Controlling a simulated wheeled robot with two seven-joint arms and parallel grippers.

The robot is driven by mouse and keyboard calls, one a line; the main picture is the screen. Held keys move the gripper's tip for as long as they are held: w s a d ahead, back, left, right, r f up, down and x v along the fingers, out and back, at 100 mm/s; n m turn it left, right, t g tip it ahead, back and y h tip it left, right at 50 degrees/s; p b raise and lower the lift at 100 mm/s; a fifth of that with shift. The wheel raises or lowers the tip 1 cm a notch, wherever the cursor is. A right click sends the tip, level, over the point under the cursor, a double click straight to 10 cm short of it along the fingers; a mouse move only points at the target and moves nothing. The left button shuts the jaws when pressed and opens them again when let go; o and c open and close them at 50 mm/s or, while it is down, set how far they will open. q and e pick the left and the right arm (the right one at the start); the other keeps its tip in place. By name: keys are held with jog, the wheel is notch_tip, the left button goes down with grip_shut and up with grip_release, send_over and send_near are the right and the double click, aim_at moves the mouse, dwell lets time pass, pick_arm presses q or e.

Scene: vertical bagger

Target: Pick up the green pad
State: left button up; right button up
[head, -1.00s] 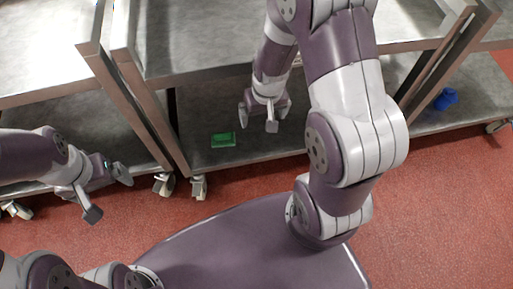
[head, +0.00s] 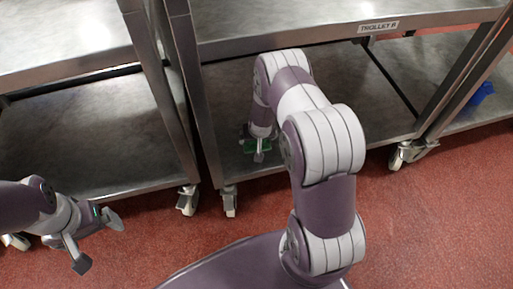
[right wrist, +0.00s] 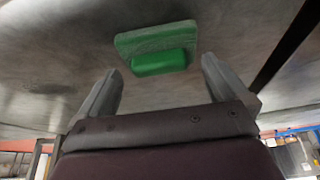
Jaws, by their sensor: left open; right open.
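The green pad (right wrist: 158,42) lies on the grey metal lower shelf of the trolley. In the right wrist view it is a flat green piece with a raised green block on it, just beyond and between my fingertips. My right gripper (right wrist: 157,82) is open, with nothing between its fingers. In the head view the right gripper (head: 256,144) is low over the shelf and partly covers the green pad (head: 248,147). My left gripper (head: 98,240) is open and empty above the red floor at the lower left.
The trolley's upper shelf (head: 330,16) overhangs my right arm, with metal legs (head: 190,90) on the left side. A blue object (head: 481,93) sits on the shelf at the far right. Castered wheels (head: 229,200) stand on the red floor.

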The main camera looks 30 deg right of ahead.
jog(key=shift+x, duration=0.75)
pick_arm(q)
jog(key=shift+f, duration=0.4)
pick_arm(e)
jog(key=shift+c, duration=0.3)
jog(key=c, duration=1.1)
pick_arm(q)
jog(key=shift+r, duration=0.1)
pick_arm(e)
jog(key=shift+o, duration=0.2)
jog(key=shift+r, duration=0.15)
